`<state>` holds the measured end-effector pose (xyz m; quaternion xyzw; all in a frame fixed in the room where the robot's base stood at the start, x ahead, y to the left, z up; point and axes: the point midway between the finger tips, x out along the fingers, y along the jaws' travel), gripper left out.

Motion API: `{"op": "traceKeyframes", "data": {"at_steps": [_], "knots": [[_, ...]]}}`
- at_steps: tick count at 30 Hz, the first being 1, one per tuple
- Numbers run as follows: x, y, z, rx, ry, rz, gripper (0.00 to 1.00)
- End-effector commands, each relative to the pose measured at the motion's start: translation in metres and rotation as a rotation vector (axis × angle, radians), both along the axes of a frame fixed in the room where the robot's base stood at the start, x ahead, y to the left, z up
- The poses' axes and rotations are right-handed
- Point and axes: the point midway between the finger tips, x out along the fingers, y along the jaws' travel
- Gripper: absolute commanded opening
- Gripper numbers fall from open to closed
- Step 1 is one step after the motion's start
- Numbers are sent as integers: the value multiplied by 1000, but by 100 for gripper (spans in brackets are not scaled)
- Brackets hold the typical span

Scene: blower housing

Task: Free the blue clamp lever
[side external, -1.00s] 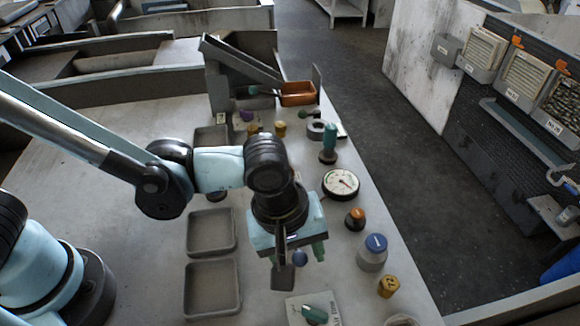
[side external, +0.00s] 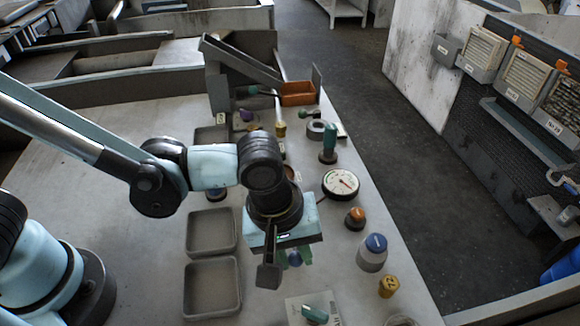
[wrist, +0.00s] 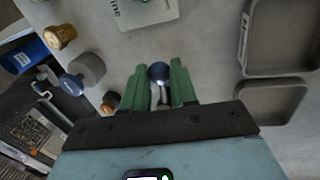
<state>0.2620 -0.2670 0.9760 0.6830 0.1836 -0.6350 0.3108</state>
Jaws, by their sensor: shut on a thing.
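The blue clamp lever shows as a dark blue ball knob (wrist: 158,71) on a short pale metal stem in the wrist view. The knob also shows small in the side external view (side external: 295,259). My gripper (wrist: 158,82) has green fingers, one on each side of the knob and stem, and is shut on the lever. In the side external view my gripper (side external: 294,256) points down close over the table, right of the grey trays. The lever's base is hidden by the fingers and the gripper body.
Two grey trays (side external: 187,232) (side external: 185,290) lie to the left. To the right are a dial gauge (side external: 341,184), an orange-topped knob (side external: 355,217), a blue-capped grey cylinder (side external: 372,258) and a yellow cylinder (side external: 388,287). A card (side external: 292,308) with a teal piece lies in front.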

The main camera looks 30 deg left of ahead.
Motion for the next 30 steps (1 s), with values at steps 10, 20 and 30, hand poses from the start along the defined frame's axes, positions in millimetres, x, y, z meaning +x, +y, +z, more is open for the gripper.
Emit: {"op": "traceKeyframes", "data": {"at_steps": [10, 20, 30], "knots": [[-8, 19, 0, -1, 0, -281, 0], [-10, 40, 0, -2, 1, -593, 0], [-5, 61, 0, -1, 1, -913, 0]]}}
